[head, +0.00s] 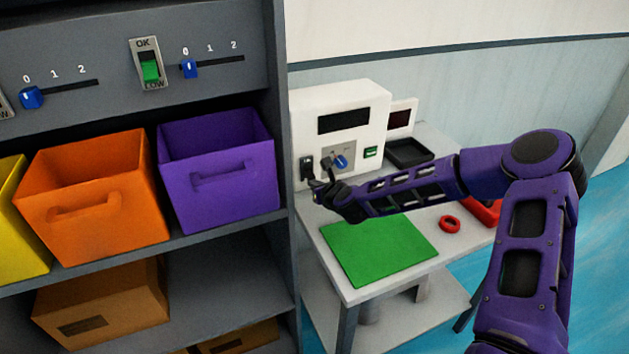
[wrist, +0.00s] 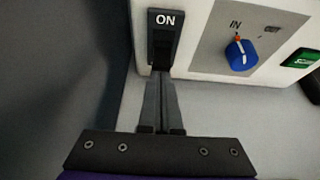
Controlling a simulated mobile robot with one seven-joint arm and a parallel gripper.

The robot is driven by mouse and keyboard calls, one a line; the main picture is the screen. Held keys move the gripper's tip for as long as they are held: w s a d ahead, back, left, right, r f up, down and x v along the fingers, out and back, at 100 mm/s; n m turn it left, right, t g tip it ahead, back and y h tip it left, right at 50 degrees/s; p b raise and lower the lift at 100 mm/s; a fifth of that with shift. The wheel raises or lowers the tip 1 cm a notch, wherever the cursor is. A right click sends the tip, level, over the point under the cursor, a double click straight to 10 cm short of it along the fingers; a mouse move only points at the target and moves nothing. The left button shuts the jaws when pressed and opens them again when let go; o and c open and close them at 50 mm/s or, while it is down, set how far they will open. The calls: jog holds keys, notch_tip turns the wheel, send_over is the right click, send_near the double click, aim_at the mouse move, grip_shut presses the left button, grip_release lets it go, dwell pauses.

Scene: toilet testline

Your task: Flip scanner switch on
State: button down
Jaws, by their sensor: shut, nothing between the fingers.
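The scanner (head: 352,105) is a white box with a dark display, standing on a white table beside the grey shelf. Its switch (head: 306,167) is a dark rocker plate at the lower left of the front face. In the wrist view the switch (wrist: 164,38) carries the word ON at its top. My gripper (head: 318,184) is shut and empty, with its fingertips at the lower part of the switch, where they also show in the wrist view (wrist: 160,76). The fingertips hide the switch's bottom, and I cannot tell whether they touch it.
A blue knob (wrist: 241,54) marked IN and OUT and a green button (wrist: 301,58) sit right of the switch. The grey shelf (head: 284,190) with bins stands close on the left. A green mat (head: 380,247) and red ring (head: 449,224) lie on the table.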

jog(key=shift+r, duration=0.25)
jog(key=shift+r+p, duration=0.2)
jog(key=shift+p, duration=0.15)
jog(key=shift+r+g, duration=0.15)
jog(key=shift+g, duration=0.35)
jog(key=shift+a+r+g+h+p, duration=0.1)
jog(key=shift+r+g+h+p, duration=0.1)
jog(key=shift+g+h+p, duration=0.3)
jog(key=shift+f+g, duration=0.15)
jog(key=shift+g, duration=0.25)
jog(key=shift+r+p, duration=0.35)
jog(key=shift+r, duration=0.35)
jog(key=shift+r, duration=0.1)
